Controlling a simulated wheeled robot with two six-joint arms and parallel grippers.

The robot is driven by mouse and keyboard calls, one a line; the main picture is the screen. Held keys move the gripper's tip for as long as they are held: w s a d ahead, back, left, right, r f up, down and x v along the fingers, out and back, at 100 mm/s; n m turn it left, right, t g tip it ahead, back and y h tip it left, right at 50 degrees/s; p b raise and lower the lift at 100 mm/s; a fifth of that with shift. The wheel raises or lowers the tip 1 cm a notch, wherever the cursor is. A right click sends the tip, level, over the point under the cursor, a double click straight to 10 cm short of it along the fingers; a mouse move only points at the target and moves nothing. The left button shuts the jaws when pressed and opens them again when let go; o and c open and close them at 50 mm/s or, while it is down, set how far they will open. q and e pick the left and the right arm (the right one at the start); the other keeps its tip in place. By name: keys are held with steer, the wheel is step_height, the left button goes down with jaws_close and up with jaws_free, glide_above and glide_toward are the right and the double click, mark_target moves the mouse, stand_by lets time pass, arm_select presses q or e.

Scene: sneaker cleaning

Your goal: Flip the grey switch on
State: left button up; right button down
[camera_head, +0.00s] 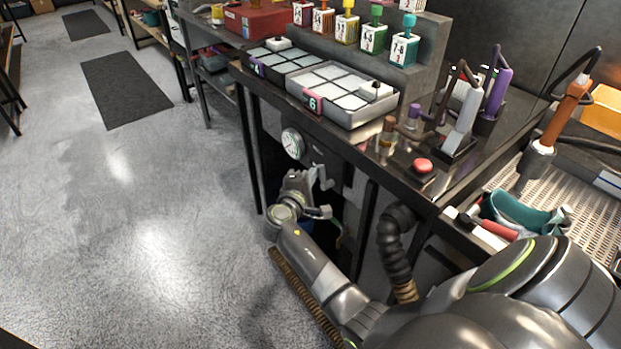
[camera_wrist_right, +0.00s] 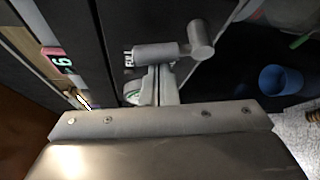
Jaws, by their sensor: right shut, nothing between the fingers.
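The grey switch is a lever with a rounded end (camera_wrist_right: 172,51) on the dark panel under the bench; it also shows in the head view (camera_head: 323,178), just right of the gauge. My right gripper (camera_head: 303,181) is in front of that panel, close beside the lever. In the right wrist view its narrow fingers (camera_wrist_right: 164,84) are shut with nothing between them. Their tips appear right at the lever's bar; I cannot tell whether they touch it. The lever's mount is partly hidden. My left gripper is not in view.
A round gauge (camera_head: 293,143) sits on the panel. Above, the bench carries a grey tray marked 6 (camera_head: 345,118), a red button (camera_head: 422,166) and several upright tools. A ribbed black hose (camera_head: 392,235) hangs to the right. The floor at left is clear.

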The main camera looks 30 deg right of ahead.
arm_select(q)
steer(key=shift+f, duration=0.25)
